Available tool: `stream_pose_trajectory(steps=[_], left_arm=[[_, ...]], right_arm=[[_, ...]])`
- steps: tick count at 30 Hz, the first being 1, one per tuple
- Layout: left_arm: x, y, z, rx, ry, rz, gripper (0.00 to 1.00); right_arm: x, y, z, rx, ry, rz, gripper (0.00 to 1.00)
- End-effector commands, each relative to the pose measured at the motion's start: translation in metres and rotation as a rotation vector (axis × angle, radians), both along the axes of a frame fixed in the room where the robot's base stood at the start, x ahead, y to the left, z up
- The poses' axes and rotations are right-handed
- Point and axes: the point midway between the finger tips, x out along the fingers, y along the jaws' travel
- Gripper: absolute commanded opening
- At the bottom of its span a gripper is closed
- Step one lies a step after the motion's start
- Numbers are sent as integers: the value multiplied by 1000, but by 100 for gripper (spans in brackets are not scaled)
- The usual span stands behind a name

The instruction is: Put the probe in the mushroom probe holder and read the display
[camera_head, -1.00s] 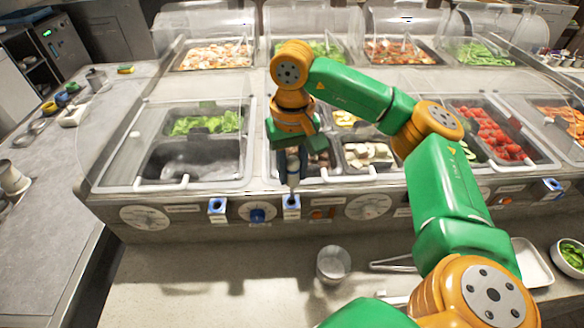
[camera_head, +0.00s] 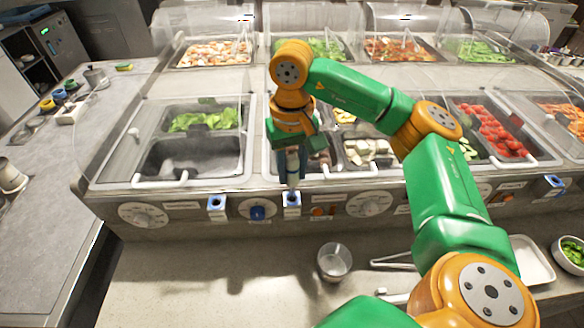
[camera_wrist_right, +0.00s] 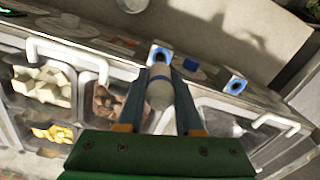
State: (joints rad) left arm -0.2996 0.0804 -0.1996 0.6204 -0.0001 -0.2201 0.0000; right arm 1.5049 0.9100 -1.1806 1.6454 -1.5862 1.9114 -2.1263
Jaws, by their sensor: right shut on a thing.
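My right gripper (camera_wrist_right: 160,108) is shut on the probe (camera_wrist_right: 159,92), a pale, rounded body between its two fingers. In the head view the right gripper (camera_head: 290,160) points down in front of the middle pans. The probe's lower end is just above or at a blue-framed holder (camera_head: 291,200) on the counter's front edge; I cannot tell whether it is in the opening. In the wrist view this holder (camera_wrist_right: 160,55) lies just beyond the probe. Pale chunks, possibly mushrooms (camera_head: 367,152), fill a pan to the right. My left gripper is out of view. No readable display shows.
Other blue-framed holders sit left (camera_head: 216,204) and far right (camera_head: 554,182). A blue knob (camera_head: 257,212), orange switches (camera_head: 318,212) and round dials (camera_head: 369,204) line the front. A metal cup (camera_head: 334,261) and tongs (camera_head: 393,263) lie on the lower counter, which is clear at left.

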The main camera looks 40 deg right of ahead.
Motion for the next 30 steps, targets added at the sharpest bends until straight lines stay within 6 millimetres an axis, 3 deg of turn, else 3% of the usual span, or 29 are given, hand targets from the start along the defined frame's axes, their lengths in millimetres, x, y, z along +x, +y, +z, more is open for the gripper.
stream_pose_trajectory(steps=[16, 30], left_arm=[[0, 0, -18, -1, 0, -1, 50], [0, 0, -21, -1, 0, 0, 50]], right_arm=[[0, 1, -21, 0, -1, 0, 0], [0, 1, -25, 0, 0, 0, 0]])
